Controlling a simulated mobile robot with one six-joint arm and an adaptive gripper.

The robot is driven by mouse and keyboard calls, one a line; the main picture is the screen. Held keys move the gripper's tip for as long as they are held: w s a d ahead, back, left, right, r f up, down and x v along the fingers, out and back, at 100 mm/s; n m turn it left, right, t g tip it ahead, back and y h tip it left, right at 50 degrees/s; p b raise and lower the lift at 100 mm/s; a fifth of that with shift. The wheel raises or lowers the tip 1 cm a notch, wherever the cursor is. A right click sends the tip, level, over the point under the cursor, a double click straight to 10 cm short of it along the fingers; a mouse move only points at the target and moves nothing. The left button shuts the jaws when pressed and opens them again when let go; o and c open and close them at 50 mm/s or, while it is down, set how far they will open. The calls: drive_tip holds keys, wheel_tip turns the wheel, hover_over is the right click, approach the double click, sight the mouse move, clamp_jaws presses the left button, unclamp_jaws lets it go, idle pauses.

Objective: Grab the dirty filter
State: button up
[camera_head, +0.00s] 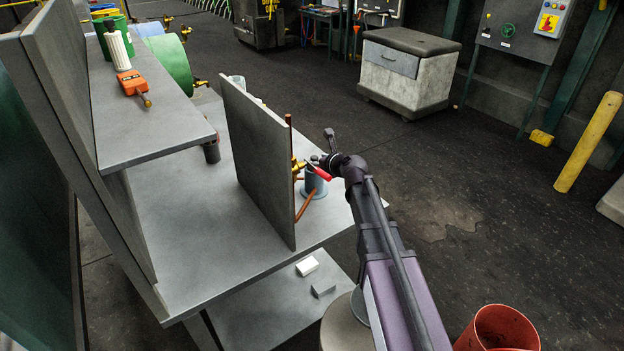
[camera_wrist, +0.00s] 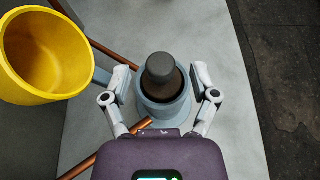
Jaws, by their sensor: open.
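In the wrist view a dark, brownish-grey cylinder with a rounded cap, which looks like the dirty filter (camera_wrist: 162,75), stands upright in a blue-grey round housing (camera_wrist: 150,112). My gripper (camera_wrist: 161,76) is open, with one finger on each side of the filter and housing; I cannot tell whether either finger touches them. In the head view the housing (camera_head: 316,186) stands on the grey bench behind the upright panel, and my gripper (camera_head: 320,157) is over it. The filter cannot be made out in the head view.
A yellow open-ended fitting (camera_wrist: 45,55) and copper pipes (camera_wrist: 110,150) lie close on the left. The upright grey panel (camera_head: 262,160) stands beside the housing. A white ribbed cylinder (camera_head: 116,46) and an orange tool (camera_head: 132,83) are on the shelf.

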drive_tip(key=shift+x, duration=0.85)
clamp_jaws()
